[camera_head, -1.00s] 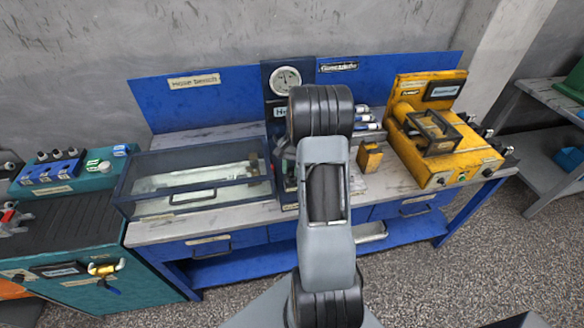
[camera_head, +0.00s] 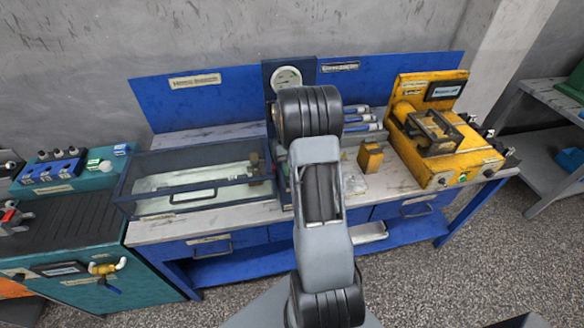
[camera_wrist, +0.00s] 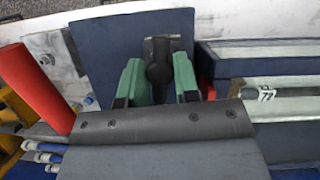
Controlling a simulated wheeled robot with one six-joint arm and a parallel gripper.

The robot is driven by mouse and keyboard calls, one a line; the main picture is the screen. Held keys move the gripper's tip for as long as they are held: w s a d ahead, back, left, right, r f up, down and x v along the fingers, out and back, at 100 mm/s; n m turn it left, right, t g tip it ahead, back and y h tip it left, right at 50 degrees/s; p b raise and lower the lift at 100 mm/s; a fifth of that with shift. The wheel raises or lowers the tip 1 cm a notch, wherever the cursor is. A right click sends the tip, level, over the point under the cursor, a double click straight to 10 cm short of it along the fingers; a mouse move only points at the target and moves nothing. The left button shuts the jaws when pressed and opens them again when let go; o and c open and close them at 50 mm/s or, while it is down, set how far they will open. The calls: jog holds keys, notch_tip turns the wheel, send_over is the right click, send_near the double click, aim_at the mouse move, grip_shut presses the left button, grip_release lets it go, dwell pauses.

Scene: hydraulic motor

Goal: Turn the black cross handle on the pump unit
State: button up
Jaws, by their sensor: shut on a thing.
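The pump unit (camera_head: 289,66) is a dark upright panel with a round white gauge (camera_head: 287,78), at the back middle of the bench in the head view. My arm covers its lower part, so the handle and my gripper are hidden there. In the wrist view, the black cross handle (camera_wrist: 158,68) sits between the green fingers of my gripper (camera_wrist: 158,80), against a dark blue plate. My gripper is shut on the handle. Only part of the handle shows, so its full angle cannot be told.
A glass-topped case (camera_head: 130,188) stands left of the pump unit. A yellow machine (camera_head: 445,168) and a small yellow block (camera_head: 370,157) are to the right. In the wrist view, a red cylinder (camera_wrist: 35,85) is at left and another red part (camera_wrist: 205,68) lies close right of the fingers.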

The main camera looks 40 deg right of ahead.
dwell(0.5)
jog(key=o, duration=0.9)
jog(key=shift+o, duration=0.2)
jog(key=shift+r, duration=0.1)
jog(key=b+v, duration=0.1)
jog(key=v, duration=1.2)
jog(key=shift+w+r, duration=0.2)
jog(key=shift+r, duration=0.1)
